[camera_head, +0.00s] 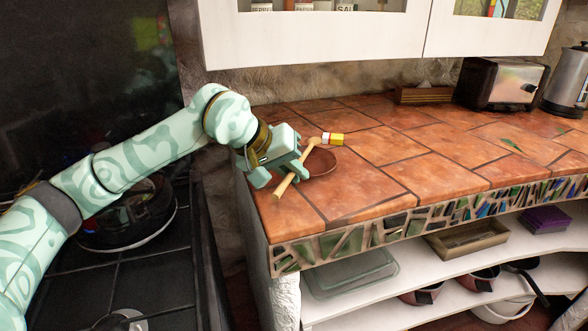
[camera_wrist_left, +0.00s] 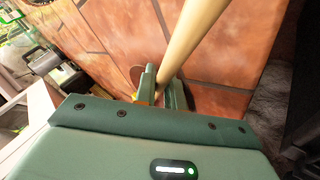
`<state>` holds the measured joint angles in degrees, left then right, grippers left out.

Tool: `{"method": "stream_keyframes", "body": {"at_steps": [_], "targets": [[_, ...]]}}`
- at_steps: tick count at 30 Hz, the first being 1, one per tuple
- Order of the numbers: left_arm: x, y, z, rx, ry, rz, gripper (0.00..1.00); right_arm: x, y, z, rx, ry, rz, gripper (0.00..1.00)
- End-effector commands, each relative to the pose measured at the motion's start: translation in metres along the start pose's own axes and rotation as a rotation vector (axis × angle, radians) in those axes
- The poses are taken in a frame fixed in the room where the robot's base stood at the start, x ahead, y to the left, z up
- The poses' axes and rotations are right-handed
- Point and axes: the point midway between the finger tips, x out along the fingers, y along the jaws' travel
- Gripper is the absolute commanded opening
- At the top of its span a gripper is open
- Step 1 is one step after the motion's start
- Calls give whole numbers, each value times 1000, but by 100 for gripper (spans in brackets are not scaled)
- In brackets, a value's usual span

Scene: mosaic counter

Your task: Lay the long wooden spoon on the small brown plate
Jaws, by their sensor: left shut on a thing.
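The long wooden spoon (camera_head: 291,181) is a pale stick held slanting in my left gripper (camera_head: 296,168), which is shut on it. Its handle end points down toward the counter's near left corner, and its other end points up and away. In the left wrist view the spoon (camera_wrist_left: 192,35) rises large between the fingers of my left gripper (camera_wrist_left: 166,90). The small brown plate (camera_head: 323,164) lies on the tiled counter just right of the gripper, partly hidden by gripper and spoon. I cannot tell whether the spoon touches it. My right gripper is not in view.
A small yellow, red and white box (camera_head: 333,139) is close behind the plate. A toaster (camera_head: 502,84) and a kettle (camera_head: 570,85) stand at the back right. White cabinets (camera_head: 310,35) hang above. The counter's middle (camera_head: 410,150) is clear.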

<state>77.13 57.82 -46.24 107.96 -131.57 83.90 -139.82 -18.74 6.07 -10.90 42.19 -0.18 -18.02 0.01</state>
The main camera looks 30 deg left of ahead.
Motion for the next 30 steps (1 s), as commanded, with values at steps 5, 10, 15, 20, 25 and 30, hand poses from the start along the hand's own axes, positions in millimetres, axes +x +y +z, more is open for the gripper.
{"method": "stream_keyframes", "body": {"at_steps": [5,10,15,20,25,30], "targets": [[3,-2,2,0,0,0,0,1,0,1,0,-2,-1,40],[3,-2,2,1,1,0,36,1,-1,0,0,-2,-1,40],[4,-3,2,-1,-1,-2,36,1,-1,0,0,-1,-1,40],[4,-4,3,-2,-3,-4,36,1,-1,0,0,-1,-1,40],[5,-5,3,-3,-5,-5,36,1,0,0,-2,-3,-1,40],[-26,-2,1,0,2,-4,36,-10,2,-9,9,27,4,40]]}}
